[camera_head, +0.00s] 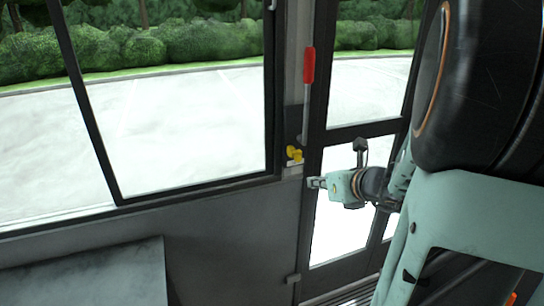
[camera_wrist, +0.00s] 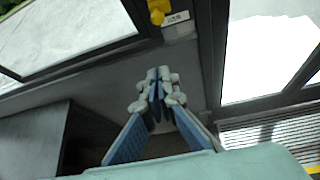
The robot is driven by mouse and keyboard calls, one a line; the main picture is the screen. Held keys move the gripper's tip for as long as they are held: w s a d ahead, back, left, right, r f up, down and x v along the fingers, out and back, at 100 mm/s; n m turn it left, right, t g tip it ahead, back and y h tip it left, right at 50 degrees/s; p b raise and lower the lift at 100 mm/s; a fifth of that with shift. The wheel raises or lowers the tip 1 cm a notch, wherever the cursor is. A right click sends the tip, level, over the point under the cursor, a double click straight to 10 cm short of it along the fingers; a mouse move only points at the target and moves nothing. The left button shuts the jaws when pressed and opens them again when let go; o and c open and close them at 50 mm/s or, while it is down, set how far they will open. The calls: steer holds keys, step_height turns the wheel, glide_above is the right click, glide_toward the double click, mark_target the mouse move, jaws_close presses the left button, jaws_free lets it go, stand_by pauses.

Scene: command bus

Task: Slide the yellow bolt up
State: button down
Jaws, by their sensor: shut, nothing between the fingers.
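The yellow bolt (camera_head: 294,154) sits on the door post, just above a small pale label plate. It also shows at the top of the wrist view (camera_wrist: 158,10), partly cut off by the frame edge. My gripper (camera_head: 314,183) is below and slightly right of the bolt in the head view, apart from it. In the wrist view my gripper (camera_wrist: 158,82) has its fingertips together with nothing between them, and the bolt lies beyond them.
A red-handled lever (camera_head: 308,66) rises on the post above the bolt. A glazed door (camera_head: 316,150) stands right of the post, and a large window (camera_head: 190,120) lies to the left. A grey box-like surface (camera_head: 90,270) is at the lower left.

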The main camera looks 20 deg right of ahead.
steer(key=shift+s+d+m, duration=0.1)
steer(key=shift+d+m, duration=0.25)
steer(key=shift+m, duration=0.15)
steer(key=shift+f, duration=0.1)
steer(key=b+x, duration=0.2)
steer(key=x, duration=0.8)
steer(key=r, duration=0.1)
steer(key=r+p, duration=0.1)
steer(key=w+r+p, duration=0.1)
steer(key=r, duration=0.1)
steer(key=shift+d+r, duration=0.15)
steer(key=shift+d, duration=0.15)
step_height(320, 180, up, 9)
steer(key=p, duration=0.7)
steer(key=shift+r, duration=0.15)
steer(key=shift+w+t, duration=0.1)
steer(key=shift+t, duration=0.2)
